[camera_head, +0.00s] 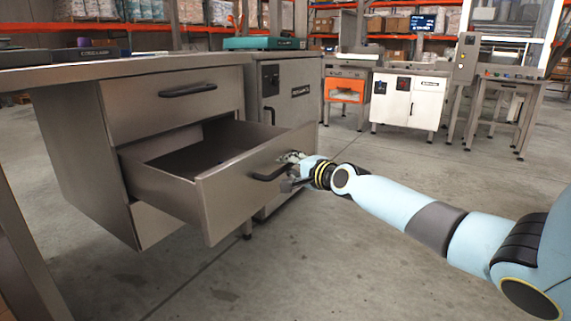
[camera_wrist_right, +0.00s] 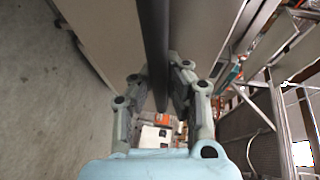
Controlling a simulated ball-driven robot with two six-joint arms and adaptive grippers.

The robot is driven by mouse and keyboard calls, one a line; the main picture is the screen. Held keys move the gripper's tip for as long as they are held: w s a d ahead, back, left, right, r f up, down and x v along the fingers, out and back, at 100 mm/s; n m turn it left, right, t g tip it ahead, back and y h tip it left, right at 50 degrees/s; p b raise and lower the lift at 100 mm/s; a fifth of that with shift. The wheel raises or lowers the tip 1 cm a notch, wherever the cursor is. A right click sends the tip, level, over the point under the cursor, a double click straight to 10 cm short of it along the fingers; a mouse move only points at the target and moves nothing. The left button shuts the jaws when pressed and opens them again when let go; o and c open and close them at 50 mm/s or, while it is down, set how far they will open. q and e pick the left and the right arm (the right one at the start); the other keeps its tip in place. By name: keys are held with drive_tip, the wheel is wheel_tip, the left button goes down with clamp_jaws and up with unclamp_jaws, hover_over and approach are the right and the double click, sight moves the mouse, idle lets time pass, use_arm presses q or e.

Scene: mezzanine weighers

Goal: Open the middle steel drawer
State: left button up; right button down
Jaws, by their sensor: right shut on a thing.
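The middle steel drawer (camera_head: 230,195) is pulled well out of the steel drawer unit (camera_head: 110,150), and the part of its inside that shows looks empty. Its dark bar handle (camera_head: 268,172) is on the front panel. My right gripper (camera_head: 292,165) is at the right end of this handle. In the right wrist view, the fingers of my right gripper (camera_wrist_right: 163,95) are closed around the dark handle bar (camera_wrist_right: 153,40). The top drawer (camera_head: 170,100) above is shut, with its own dark handle. My left gripper is not in view.
A worktop (camera_head: 100,70) runs above the drawers. A steel cabinet (camera_head: 295,95) stands right behind the open drawer. White and orange machines (camera_head: 408,98) stand farther back. The concrete floor in front of the drawer is clear.

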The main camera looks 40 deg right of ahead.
drive_tip(key=shift+s+d+f, duration=0.1)
drive_tip(key=shift+s+f, duration=0.1)
drive_tip(key=shift+s, duration=0.1)
drive_tip(key=c, duration=1.3)
unclamp_jaws()
drive_tip(key=shift+w+r, duration=0.1)
drive_tip(key=shift+s+r, duration=0.35)
drive_tip(key=shift+s, duration=1.6)
drive_tip(key=shift+s+r, duration=0.35)
drive_tip(key=shift+s, duration=1.65)
drive_tip(key=shift+s+r, duration=0.35)
drive_tip(key=shift+s, duration=1.6)
